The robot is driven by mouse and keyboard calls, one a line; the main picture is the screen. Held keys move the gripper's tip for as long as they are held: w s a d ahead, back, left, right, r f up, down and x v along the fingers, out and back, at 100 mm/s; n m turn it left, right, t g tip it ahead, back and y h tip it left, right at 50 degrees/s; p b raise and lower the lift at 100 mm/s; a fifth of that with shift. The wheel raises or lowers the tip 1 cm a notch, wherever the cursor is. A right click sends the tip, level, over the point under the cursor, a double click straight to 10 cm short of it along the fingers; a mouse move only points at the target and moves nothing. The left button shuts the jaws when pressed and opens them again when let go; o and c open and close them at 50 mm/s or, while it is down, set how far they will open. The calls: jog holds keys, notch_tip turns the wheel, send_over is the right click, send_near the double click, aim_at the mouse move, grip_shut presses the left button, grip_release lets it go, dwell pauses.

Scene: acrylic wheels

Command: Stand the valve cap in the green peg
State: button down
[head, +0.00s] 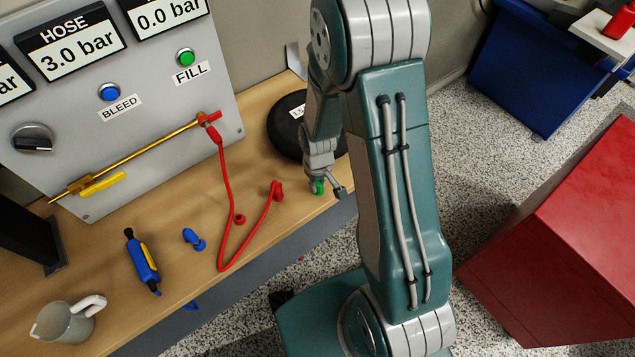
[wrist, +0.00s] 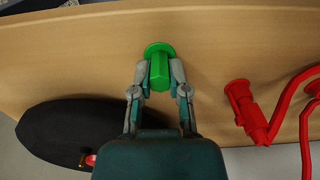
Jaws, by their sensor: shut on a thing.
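A green piece shows in the wrist view, with a round flange (wrist: 160,49) at the table and a faceted upright body (wrist: 160,72). My gripper (wrist: 160,90) is shut on this body, one finger on each side. The gripper (head: 328,190) and the green piece (head: 319,187) are near the bench's front edge in the head view. I cannot tell whether the green body is the valve cap, the green peg, or one standing in the other. No separate valve cap can be made out.
A black wheel (head: 287,127) lies behind my gripper, partly hidden by my arm. A red hose (head: 229,190) and its red end fitting (head: 277,190) are to the left.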

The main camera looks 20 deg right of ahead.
jog(key=c, duration=0.5)
grip_release()
jog(key=shift+c, duration=0.2)
notch_tip(320, 180, up, 12)
dwell(0.5)
jog(key=s+r+m+t, duration=0.1)
jog(key=s+r+t, duration=0.1)
jog(key=s+r, duration=0.5)
jog(key=s+r+m+t, duration=0.2)
jog(key=s+r, duration=0.5)
jog(key=r, duration=0.7)
jog(key=shift+m+t, duration=0.3)
jog(key=shift+t, duration=0.5)
